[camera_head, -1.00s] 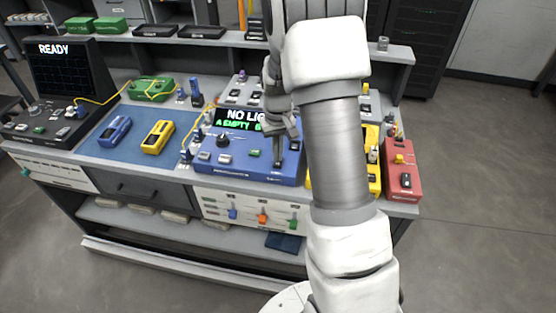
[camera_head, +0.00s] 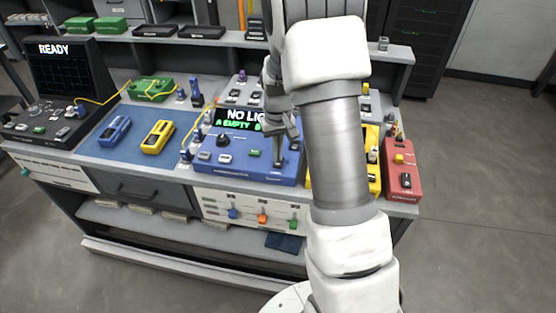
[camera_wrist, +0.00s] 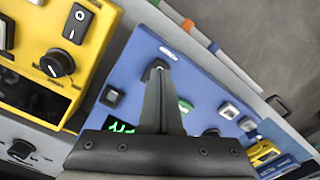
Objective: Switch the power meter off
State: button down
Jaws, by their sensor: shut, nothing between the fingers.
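A blue box (camera_head: 240,172) stands on the bench with a lit display (camera_head: 237,119) reading "NO LIG…" and "A EMPTY" in part; I cannot read a label that confirms it as the power meter. It also fills the middle of the wrist view (camera_wrist: 130,58). My gripper (camera_head: 278,160) is shut and empty, pointing down at the box's right part. In the wrist view its fingertips (camera_wrist: 158,72) are at a small black control (camera_wrist: 151,67) near the box's edge and partly cover it. I cannot tell whether they touch or press it.
A yellow box (camera_wrist: 95,20) with a rocker switch (camera_wrist: 77,23) and knob (camera_wrist: 57,63) stands close beside the blue box. A red box (camera_head: 403,180) is at the right end. A green button (camera_wrist: 185,105) and other controls are near the fingers. My arm hides part of the bench.

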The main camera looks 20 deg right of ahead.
jog(key=shift+f+b, duration=0.75)
jog(key=shift+f, duration=0.3)
dwell(0.4)
jog(key=shift+r, duration=0.1)
jog(key=shift+r+p, duration=2.5)
jog(key=shift+r, duration=1)
notch_tip(320, 180, up, 9)
jog(key=t, duration=0.1)
send_over(278, 164)
jog(key=s+a, duration=0.3)
jog(key=s+a+r+t, duration=0.2)
jog(key=s+a+r, duration=0.1)
jog(key=s+r, duration=0.35)
jog(key=s+a+r+t, duration=0.1)
jog(key=s+a+r, duration=0.1)
jog(key=s, duration=0.5)
jog(key=s+a+r+t, duration=0.1)
jog(key=s+a+r, duration=0.1)
jog(key=s+r, duration=0.2)
jog(key=shift+s+n+t, duration=0.3)
jog(key=shift+s+n, duration=0.1)
jog(key=shift+s, duration=1.05)
